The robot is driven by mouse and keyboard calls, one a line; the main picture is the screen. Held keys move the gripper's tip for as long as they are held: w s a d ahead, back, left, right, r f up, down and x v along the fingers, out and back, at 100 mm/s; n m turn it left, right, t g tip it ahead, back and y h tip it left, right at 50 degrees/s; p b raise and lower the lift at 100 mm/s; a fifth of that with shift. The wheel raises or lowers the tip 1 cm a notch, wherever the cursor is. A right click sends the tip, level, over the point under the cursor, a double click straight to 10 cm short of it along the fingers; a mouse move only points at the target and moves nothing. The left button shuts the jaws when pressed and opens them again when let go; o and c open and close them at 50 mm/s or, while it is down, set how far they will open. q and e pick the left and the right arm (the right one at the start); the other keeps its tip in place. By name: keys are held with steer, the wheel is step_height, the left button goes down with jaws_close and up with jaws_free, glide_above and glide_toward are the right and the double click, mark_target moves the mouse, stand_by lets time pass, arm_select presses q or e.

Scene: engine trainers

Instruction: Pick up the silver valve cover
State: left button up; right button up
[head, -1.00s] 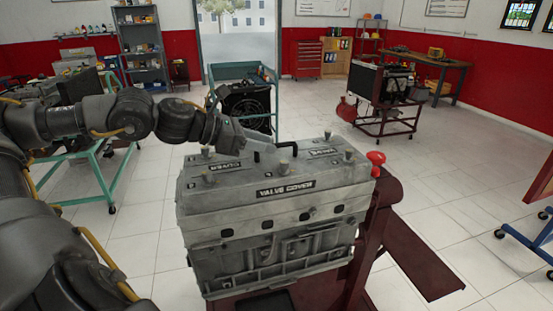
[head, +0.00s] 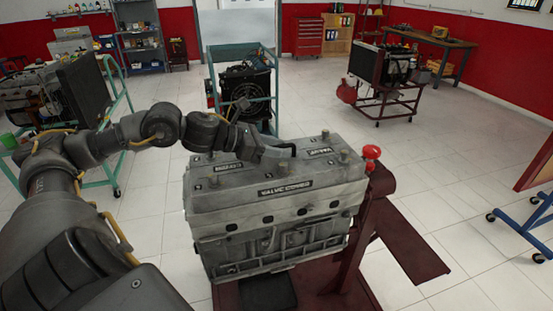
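The silver valve cover (head: 225,202) is a grey, box-like cover with a "VALVE COVER" label on its front side and several round knobs on top. It sits level on the engine block (head: 270,246), with no visible gap between them. My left gripper (head: 284,150) is over the middle of the cover's top, close to the surface. A dark bent piece shows at its tip; I cannot tell whether this is a finger or a handle on the cover. The finger opening is not clear. My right gripper is not in view.
The engine stands on a dark red stand (head: 352,250) with a red knob (head: 371,152) at its right. A teal cart (head: 240,98) stands behind, and another engine on a teal frame (head: 118,92) is at the left.

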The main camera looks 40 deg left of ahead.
arm_select(q)
jaws_close()
stand_by(1.3)
steer(key=shift+a+r, duration=0.1)
steer(key=shift+r, duration=0.05)
